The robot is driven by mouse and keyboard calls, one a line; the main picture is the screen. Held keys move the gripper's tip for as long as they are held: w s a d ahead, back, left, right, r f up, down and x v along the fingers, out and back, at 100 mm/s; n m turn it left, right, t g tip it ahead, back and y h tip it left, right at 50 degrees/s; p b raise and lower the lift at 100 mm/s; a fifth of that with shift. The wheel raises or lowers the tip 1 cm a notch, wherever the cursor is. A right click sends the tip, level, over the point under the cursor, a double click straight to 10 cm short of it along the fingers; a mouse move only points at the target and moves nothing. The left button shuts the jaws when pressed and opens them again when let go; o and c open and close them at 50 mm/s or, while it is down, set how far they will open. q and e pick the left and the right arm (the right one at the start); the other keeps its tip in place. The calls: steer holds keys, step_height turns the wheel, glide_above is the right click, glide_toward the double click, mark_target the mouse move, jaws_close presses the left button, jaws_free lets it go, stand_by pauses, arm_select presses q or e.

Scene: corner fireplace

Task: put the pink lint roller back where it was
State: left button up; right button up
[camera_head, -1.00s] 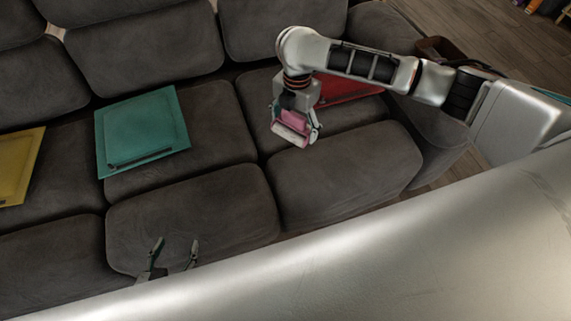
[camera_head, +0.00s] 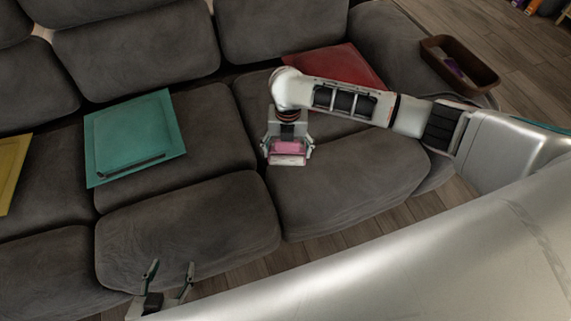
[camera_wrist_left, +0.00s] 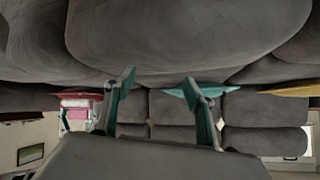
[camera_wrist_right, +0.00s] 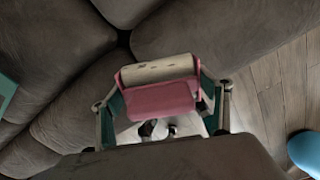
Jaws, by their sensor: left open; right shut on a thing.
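The pink lint roller (camera_head: 287,153) is held by my right gripper (camera_head: 288,150) above the grey sofa's right seat cushions. In the right wrist view the lint roller (camera_wrist_right: 160,95) shows its pale roll on top and its pink body between the two fingers of my right gripper (camera_wrist_right: 163,108), which is shut on it. The lint roller also shows small at the left of the left wrist view (camera_wrist_left: 76,108). My left gripper (camera_head: 170,268) is open and empty at the front edge of the sofa; its spread fingers also show in the left wrist view (camera_wrist_left: 160,90).
A teal folder-like item (camera_head: 130,125), a red one (camera_head: 345,62) and a yellow one (camera_head: 8,170) lie on the sofa (camera_head: 185,230). A brown open box (camera_head: 455,68) with small items inside is on the right armrest. Wood floor (camera_head: 510,50) shows beyond it.

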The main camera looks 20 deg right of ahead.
mark_target(287, 170)
step_height(287, 170, down, 2)
steer(key=shift+s+f, duration=0.1)
steer(key=shift+f+b, duration=0.4)
steer(key=shift+f, duration=0.15)
step_height(287, 170, down, 5)
steer(key=shift+f+b, duration=0.2)
steer(key=shift+b, duration=0.85)
steer(key=shift+f, duration=0.1)
steer(key=shift+r, duration=0.2)
steer(key=shift+f, duration=0.15)
steer(key=o, duration=1.3)
steer(key=shift+c, duration=0.2)
arm_select(q)
steer(key=shift+w+d+r, duration=0.2)
steer(key=shift+w+d, duration=0.35)
steer(key=shift+d, duration=0.1)
